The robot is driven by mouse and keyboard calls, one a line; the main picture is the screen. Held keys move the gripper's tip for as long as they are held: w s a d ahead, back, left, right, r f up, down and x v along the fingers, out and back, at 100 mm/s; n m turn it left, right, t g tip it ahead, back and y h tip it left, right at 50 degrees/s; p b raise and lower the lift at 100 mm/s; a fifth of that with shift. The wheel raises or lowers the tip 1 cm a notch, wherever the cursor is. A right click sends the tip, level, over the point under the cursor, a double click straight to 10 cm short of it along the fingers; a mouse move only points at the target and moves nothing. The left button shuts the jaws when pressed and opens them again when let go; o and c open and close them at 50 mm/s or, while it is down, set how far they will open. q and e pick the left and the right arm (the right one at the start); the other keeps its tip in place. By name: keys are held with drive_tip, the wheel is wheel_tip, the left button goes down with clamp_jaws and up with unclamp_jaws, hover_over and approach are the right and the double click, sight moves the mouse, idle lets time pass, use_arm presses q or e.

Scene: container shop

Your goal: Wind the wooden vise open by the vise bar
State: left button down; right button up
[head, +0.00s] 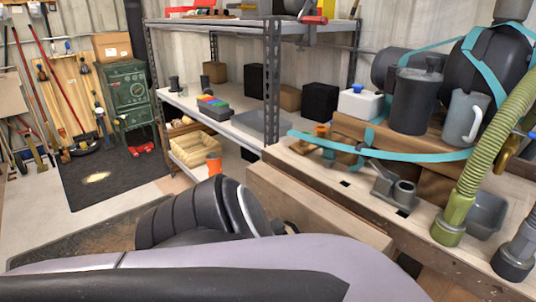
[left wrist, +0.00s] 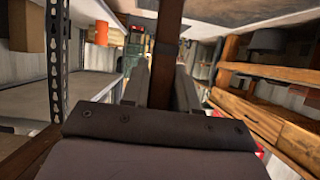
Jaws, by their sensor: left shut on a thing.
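The wooden vise (head: 325,212) shows in the head view as a long pale wooden block along the front of the workbench. My left arm covers its lower front. In the left wrist view my left gripper (left wrist: 161,82) is shut on the vise bar (left wrist: 168,40), a dark brown bar running upright between the two fingers. The bar's ends are out of sight in that view. In the head view the left gripper and the bar are hidden behind my arm. My right gripper is in neither view.
The workbench (head: 345,192) carries a teal strap (head: 400,156), a grey metal fitting (head: 392,188), a dark canister (head: 413,100) and a green hose (head: 492,130). A metal shelf (head: 235,128) stands behind. Open floor (head: 38,222) lies to the left.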

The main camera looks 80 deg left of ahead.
use_arm(q)
drive_tip(key=shift+w+d+t+h+p, duration=0.25)
drive_tip(key=shift+w+t+p, duration=0.1)
drive_tip(key=shift+w, duration=0.45)
drive_tip(key=shift+w+d+t+h+p, duration=0.15)
drive_tip(key=shift+w+d+t+p, duration=0.15)
drive_tip(key=shift+w, duration=0.45)
drive_tip(key=c, duration=1)
unclamp_jaws()
drive_tip(key=shift+w+f, duration=0.1)
drive_tip(key=shift+o, duration=0.2)
drive_tip(key=p+v, duration=0.2)
drive_tip(key=v, duration=0.5)
